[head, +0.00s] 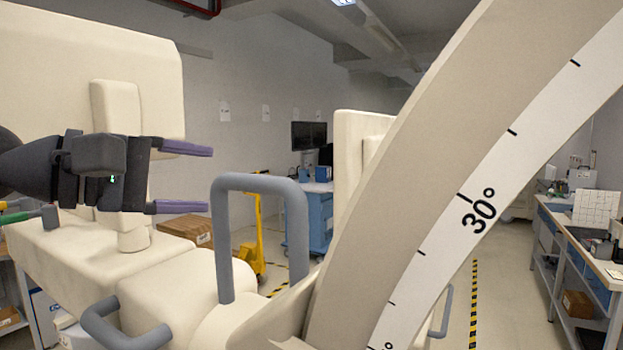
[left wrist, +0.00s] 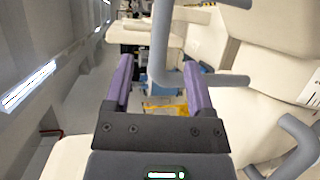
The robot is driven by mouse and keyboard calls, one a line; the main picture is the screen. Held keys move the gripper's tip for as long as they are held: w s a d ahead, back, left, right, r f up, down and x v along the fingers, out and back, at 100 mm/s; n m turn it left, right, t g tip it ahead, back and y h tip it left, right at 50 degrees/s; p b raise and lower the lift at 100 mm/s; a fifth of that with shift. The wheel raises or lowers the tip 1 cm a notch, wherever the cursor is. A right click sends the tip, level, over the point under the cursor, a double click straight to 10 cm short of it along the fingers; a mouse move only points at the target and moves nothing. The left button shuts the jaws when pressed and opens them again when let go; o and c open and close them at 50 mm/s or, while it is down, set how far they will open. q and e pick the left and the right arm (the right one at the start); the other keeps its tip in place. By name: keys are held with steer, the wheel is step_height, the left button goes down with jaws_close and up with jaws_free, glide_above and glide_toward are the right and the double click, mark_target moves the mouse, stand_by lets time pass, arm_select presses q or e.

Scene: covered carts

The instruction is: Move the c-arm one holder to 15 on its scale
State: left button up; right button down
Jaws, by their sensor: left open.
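The cream c-arm (head: 430,130) curves up across the right half of the head view. Its white scale strip (head: 440,240) shows a 30° mark; a lower label is cut off at the bottom edge. A grey U-shaped handle (head: 262,183) stands on the cream holder (head: 180,290) beside the arc. My left gripper (head: 185,178) is open and empty, its purple fingers pointing right, left of the handle and apart from it in the head view. In the left wrist view the open fingers (left wrist: 158,85) have a grey handle bar (left wrist: 162,45) ahead of them. My right gripper is not in view.
More grey handles (head: 120,335) stick out low on the left. A cream housing (head: 60,60) stands behind my left gripper. A yellow pallet jack (head: 250,255), a blue cart (head: 308,220) and a workbench (head: 580,240) stand farther back.

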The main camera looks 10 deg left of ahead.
mark_target(248, 183)
arm_select(q)
steer(key=shift+w+d+p, duration=0.4)
steer(key=shift+w+p, duration=0.15)
steer(key=shift+p, duration=0.1)
steer(key=p+x, duration=0.1)
steer(key=x, duration=0.4)
steer(key=shift+w+d+f, duration=0.15)
steer(key=shift+w+d, duration=0.05)
steer(key=shift+w+d+f+p, duration=0.2)
steer(key=shift+w+d+p, duration=0.1)
steer(key=shift+w+p, duration=0.1)
steer(key=shift+w+d+f, duration=0.1)
jaws_close()
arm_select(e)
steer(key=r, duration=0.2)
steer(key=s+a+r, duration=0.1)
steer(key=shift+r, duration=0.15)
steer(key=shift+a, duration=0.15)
